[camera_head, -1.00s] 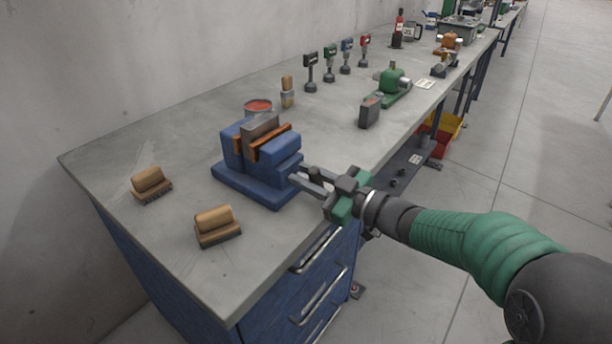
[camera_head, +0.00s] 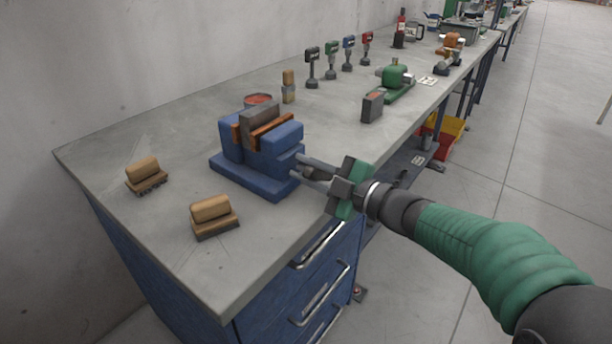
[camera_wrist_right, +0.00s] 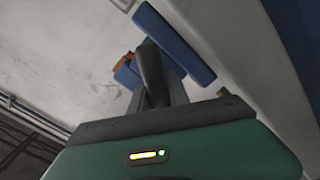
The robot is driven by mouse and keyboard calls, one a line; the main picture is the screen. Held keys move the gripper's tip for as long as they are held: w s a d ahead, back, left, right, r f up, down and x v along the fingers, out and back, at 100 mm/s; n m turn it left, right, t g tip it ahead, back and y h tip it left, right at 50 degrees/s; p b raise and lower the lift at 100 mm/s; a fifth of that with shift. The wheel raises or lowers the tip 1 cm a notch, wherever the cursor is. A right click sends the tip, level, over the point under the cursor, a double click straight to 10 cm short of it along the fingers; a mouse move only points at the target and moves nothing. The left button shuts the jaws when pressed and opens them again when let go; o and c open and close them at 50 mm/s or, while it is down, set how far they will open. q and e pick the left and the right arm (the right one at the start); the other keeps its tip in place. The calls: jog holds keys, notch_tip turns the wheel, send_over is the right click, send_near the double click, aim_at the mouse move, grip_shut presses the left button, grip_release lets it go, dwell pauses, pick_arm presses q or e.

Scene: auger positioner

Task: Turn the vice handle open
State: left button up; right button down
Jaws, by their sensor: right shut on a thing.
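The blue vice (camera_head: 230,174) stands on the near part of the workbench. A grey block (camera_head: 262,120) sits between its orange-brown jaw plates. My right gripper (camera_head: 298,168), green and dark grey, reaches in from the right, with its fingers at the vice's right end. It is shut on the vice handle, which is mostly hidden by the fingers. In the right wrist view a dark finger (camera_wrist_right: 152,75) stands in front of the blue vice (camera_wrist_right: 175,40), and the handle cannot be made out. My left gripper is not in view.
Two wooden brushes (camera_head: 146,172) (camera_head: 213,214) lie on the bench (camera_head: 120,225) left of and in front of the vice. A red-topped can (camera_head: 258,100) stands behind it. A grey box (camera_head: 372,107) and a green machine (camera_head: 398,82) stand further right. Drawer handles (camera_head: 318,246) project below the bench edge.

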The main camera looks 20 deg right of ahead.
jog(key=n+b, duration=0.2)
jog(key=f+n+b, duration=0.1)
jog(key=n+b, duration=0.1)
jog(key=n, duration=0.1)
jog(key=shift+s+a+f, duration=0.1)
jog(key=shift+n+b, duration=0.7)
jog(key=shift+n, duration=0.3)
jog(key=c, duration=1.2)
grip_release()
jog(key=shift+c, duration=0.2)
jog(key=shift+s, duration=0.1)
jog(key=p+v, duration=0.4)
jog(key=v, duration=1.2)
jog(key=shift+s+d, duration=0.25)
jog(key=shift+d, duration=0.1)
